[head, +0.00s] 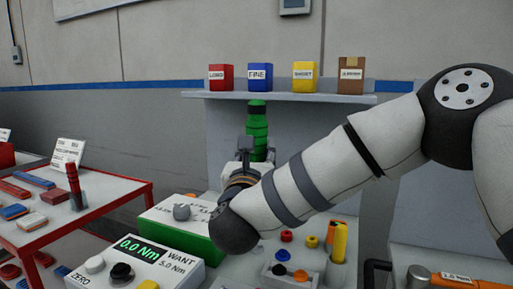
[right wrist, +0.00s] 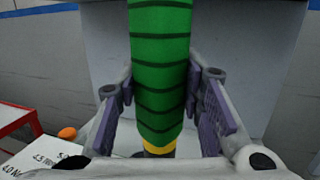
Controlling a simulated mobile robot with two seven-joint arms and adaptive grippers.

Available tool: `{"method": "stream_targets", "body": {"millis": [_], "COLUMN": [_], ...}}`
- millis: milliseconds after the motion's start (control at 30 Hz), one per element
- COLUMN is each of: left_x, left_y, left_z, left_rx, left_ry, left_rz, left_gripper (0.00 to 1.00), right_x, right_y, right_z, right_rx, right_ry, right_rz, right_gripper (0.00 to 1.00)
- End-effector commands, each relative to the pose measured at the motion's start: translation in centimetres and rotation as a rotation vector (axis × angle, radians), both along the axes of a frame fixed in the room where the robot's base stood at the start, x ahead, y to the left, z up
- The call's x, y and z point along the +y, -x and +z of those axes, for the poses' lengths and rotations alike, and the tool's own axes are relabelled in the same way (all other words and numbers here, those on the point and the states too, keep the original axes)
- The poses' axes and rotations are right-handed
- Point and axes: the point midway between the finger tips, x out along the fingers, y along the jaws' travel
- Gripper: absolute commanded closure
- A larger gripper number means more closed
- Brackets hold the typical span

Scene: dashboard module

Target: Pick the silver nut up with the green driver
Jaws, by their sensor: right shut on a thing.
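The green driver (head: 258,124) stands upright in front of the grey back panel, its ribbed green grip rising above my right gripper (head: 257,151). In the right wrist view the green driver (right wrist: 160,75) runs down between the two finger pads of my right gripper (right wrist: 160,112), with a yellow ring near its lower end. My right gripper is shut on the driver. The driver's tip is hidden in the head view by my wrist and arm. I cannot make out the silver nut in either view. My left gripper is not in view.
A shelf (head: 290,97) with red, blue, yellow and brown boxes is behind the driver. A green and white box with a grey knob (head: 181,212) and a torque display (head: 139,247) reading 0.0 Nm stand front left. A tray of coloured caps (head: 292,271) is front right. A red-framed table (head: 100,224) is left.

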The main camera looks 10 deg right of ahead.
Motion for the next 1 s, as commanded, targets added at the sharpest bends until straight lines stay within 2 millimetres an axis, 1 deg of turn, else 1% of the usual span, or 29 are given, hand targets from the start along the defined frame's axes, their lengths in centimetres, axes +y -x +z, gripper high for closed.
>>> {"method": "stream_targets", "body": {"millis": [100, 500, 700, 1000], "left_x": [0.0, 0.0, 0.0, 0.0], "left_y": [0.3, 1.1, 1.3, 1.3], "left_z": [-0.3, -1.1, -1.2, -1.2], "left_rx": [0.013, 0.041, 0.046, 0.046], "left_ry": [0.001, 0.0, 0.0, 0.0], "left_rz": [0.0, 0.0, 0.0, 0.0], "left_gripper": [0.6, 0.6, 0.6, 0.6], "right_x": [0.0, 0.0, 0.0, 0.0], "right_y": [-0.1, -0.1, 0.0, 0.0], "right_z": [-1.2, -4.5, -5.0, -5.0], "right_rx": [0.001, 0.001, -0.004, -0.004], "right_ry": [0.0, 0.0, -0.001, -0.001], "right_rz": [0.0, 0.0, -0.001, -0.001], "right_gripper": [1.0, 1.0, 1.0, 1.0]}}
